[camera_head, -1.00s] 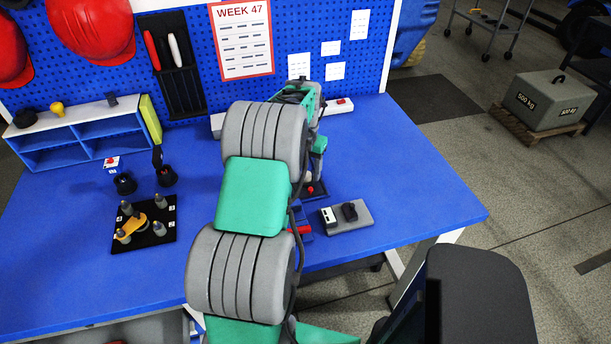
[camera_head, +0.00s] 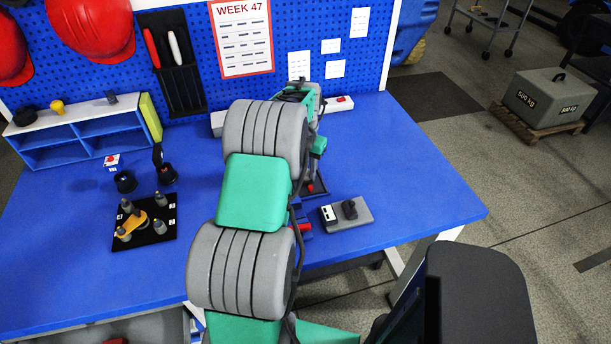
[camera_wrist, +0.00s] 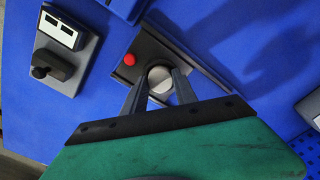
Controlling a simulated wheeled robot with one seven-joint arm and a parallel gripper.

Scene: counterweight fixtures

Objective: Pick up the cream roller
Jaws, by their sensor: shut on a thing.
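The cream roller (camera_wrist: 159,75) shows end-on in the wrist view as a pale grey-white round top. My gripper (camera_wrist: 161,82) has one dark finger on each side of it and is shut on it. The roller is over a dark tray-like fixture (camera_wrist: 205,78) with a red ball beside it; I cannot tell whether it still touches the fixture. In the head view, the fixture (camera_head: 319,190) shows beyond my arm on the blue table, and the arm hides most of the gripper and roller.
A grey block with a black knob (camera_head: 351,211) stands right of the fixture. A black peg board (camera_head: 163,231) and black cups (camera_head: 125,182) stand at left. A white-topped blue shelf (camera_head: 80,140) is at the back left.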

